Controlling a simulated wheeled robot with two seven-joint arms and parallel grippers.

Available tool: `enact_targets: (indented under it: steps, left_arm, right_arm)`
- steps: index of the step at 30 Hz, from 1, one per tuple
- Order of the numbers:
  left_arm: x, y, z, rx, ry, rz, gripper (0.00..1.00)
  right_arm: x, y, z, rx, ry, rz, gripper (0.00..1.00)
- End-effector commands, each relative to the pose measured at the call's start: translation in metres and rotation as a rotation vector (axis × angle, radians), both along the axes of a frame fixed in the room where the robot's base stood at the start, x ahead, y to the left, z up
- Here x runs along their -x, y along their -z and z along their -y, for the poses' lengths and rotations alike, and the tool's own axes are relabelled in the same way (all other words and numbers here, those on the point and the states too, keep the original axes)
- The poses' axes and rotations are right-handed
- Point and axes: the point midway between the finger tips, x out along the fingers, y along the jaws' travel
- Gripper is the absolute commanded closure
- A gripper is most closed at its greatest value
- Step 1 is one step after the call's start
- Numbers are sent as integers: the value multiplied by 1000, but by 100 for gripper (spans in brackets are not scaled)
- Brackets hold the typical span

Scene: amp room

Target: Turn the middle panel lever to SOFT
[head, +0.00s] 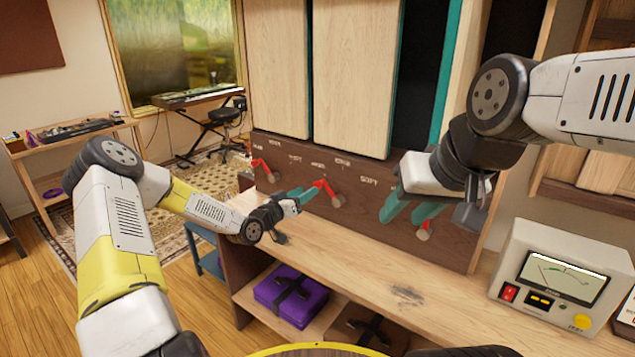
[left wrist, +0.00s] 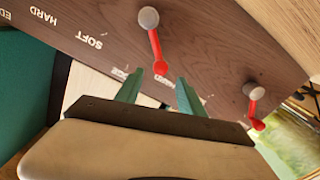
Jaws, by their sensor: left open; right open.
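The middle lever (head: 327,190) is red with a grey round pivot on the dark wood panel (head: 385,228). Its handle points up and left in the head view, away from the SOFT label (head: 369,182) on its right. My left gripper (head: 312,191) is open at the handle. In the left wrist view, the red handle's end (left wrist: 158,62) lies between the teal fingertips (left wrist: 160,78); whether they touch is unclear. My right gripper (head: 405,215) is open by the right lever (head: 425,223), whose handle is partly hidden. The left lever (head: 262,169) also shows in the left wrist view (left wrist: 254,100).
A wooden bench (head: 400,285) runs below the panel. A white meter box (head: 555,285) stands on it at the right. A purple box (head: 292,292) sits on the shelf beneath. Tall wood panels (head: 355,70) rise above the lever panel. The bench top before the levers is mostly clear.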

Motion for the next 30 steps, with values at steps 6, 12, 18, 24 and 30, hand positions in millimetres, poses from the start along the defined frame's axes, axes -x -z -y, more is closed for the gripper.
enact_targets:
  steps: [6, 12, 18, 24, 30]
  left_arm:
    - [-18, 0, 13, 18, -3, 11, 54]
    - [-44, 0, 32, 17, -4, 10, 54]
    - [-61, 1, 44, 16, -3, 8, 54]
    - [-64, 0, 45, 15, -5, 8, 54]
    - [-64, 0, 45, 15, -5, 8, 70]
  right_arm:
    - [0, 0, 0, 0, 0, 0, 59]
    - [0, 0, 0, 0, 0, 0, 59]
    - [0, 0, 0, 0, 0, 0, 59]
    - [0, 0, 0, 0, 0, 0, 59]
    - [0, 0, 0, 0, 0, 0, 59]
